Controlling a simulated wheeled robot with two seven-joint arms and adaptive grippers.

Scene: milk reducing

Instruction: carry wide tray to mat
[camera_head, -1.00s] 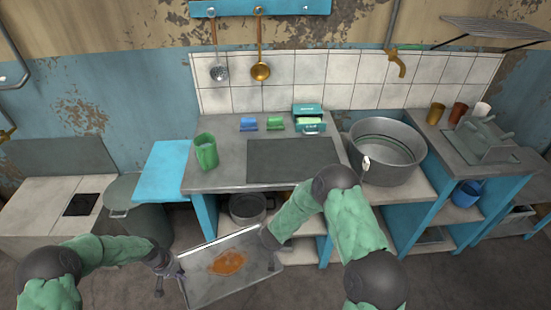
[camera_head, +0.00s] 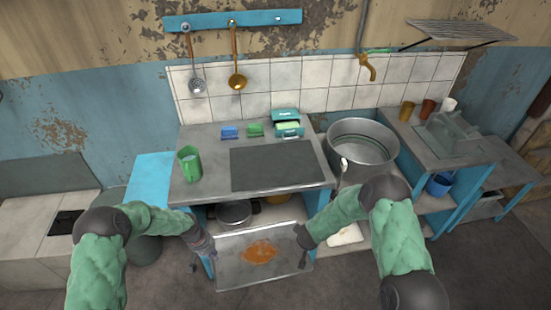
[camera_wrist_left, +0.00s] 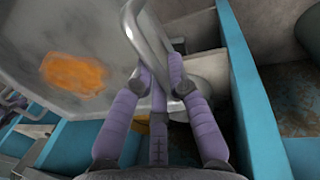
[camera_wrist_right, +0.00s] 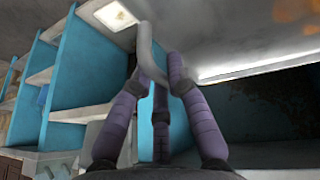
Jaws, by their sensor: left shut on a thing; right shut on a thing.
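The wide tray (camera_head: 232,272) is a grey metal tray with an orange-brown stain in its middle. It is held in the air in front of the counter, about level in the head view. My left gripper (camera_head: 211,250) is shut on the handle at its left end; the left wrist view shows the fingers around the handle (camera_wrist_left: 150,45). My right gripper (camera_head: 303,238) is shut on the right handle, which also shows in the right wrist view (camera_wrist_right: 146,50). The dark grey mat (camera_head: 272,166) lies bare on the counter, beyond the tray.
On the counter (camera_head: 205,143) stand a green cup (camera_head: 189,165), blue and green small items, and a teal box (camera_head: 287,126) behind the mat. A large metal pot (camera_head: 362,146) stands to the right. A lidded pot (camera_head: 234,212) sits on the shelf below.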

